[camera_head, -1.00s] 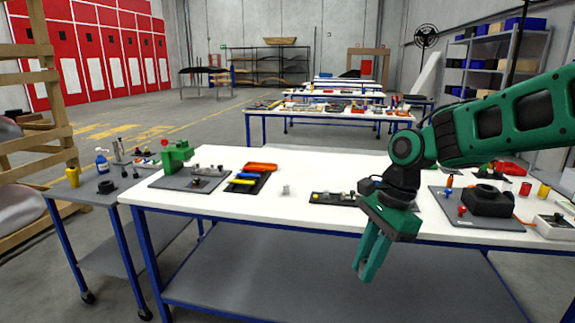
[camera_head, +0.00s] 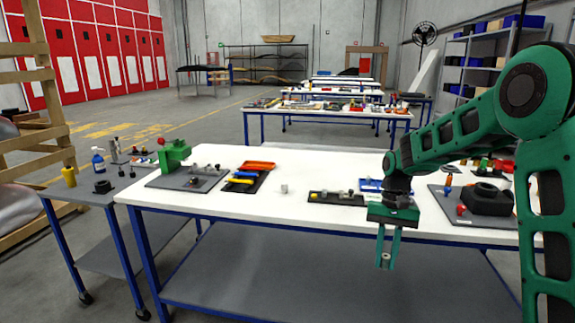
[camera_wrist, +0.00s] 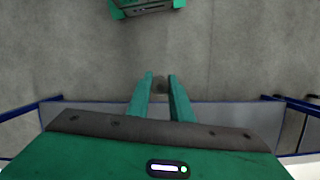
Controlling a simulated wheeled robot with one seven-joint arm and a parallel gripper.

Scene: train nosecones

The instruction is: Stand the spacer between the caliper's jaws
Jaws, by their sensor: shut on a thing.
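My gripper (camera_head: 386,263) points down in front of the white table's front edge, shut on a small grey-tan piece that looks like the spacer (camera_head: 386,257). In the wrist view the spacer (camera_wrist: 160,84) shows as a small blurred shape between the fingertips, above the floor. The caliper is not certain: a green C-shaped body (camera_head: 175,155) with a red knob stands on a grey mat at the table's left. A black block-shaped part (camera_head: 488,199) lies on another grey mat at the right. Jaw details are too small to make out.
A blue tray (camera_head: 370,185) sits behind my wrist. The table's front middle is clear. A grey side table (camera_head: 120,190) stands left.

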